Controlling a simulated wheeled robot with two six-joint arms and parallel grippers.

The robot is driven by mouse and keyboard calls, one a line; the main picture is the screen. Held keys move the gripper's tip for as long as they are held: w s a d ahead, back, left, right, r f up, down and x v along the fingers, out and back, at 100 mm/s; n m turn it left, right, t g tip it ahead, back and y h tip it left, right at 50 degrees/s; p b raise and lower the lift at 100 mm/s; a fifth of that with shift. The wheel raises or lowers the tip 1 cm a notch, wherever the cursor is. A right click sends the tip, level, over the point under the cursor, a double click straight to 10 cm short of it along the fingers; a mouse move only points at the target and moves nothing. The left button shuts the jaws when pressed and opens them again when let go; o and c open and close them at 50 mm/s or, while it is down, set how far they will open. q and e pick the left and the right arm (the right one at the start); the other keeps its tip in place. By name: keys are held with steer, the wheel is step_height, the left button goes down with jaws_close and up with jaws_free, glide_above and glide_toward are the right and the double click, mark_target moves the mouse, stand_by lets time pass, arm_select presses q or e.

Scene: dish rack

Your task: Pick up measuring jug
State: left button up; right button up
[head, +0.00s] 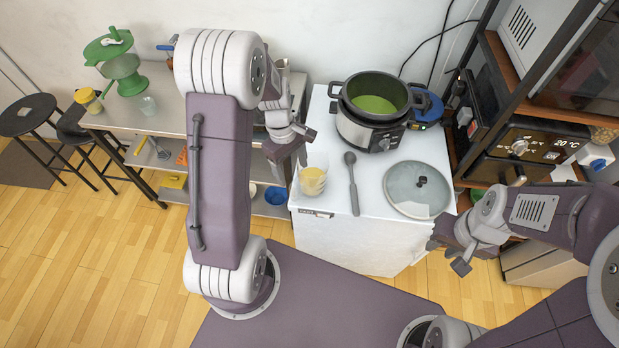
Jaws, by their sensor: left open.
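A clear measuring jug (313,175) with yellowish contents stands upright near the left front corner of the white worktop (318,230). My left gripper (291,145) is open and empty. It hangs just above and to the left of the jug in the picture, apart from it as far as I can tell. My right gripper (449,254) looks open and empty, low at the right, beyond the front right corner of the worktop and away from the jug.
A grey ladle (353,185) lies right of the jug, then a glass lid (418,190). A cooker (372,110) with green contents stands behind. A metal table (170,110) is at left; a shelf with an oven (525,150) is at right.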

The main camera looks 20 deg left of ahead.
mark_target(295, 181)
arm_select(q)
steer(key=shift+d+f, duration=0.25)
steer(key=shift+f, duration=0.4)
steer(key=shift+d+f, duration=0.2)
steer(key=shift+f, duration=0.4)
steer(key=f, duration=0.3)
steer(key=f+p, duration=0.1)
steer(key=shift+s+d+f, duration=0.1)
steer(key=shift+s+f, duration=0.15)
steer(key=shift+f, duration=0.35)
jaws_close()
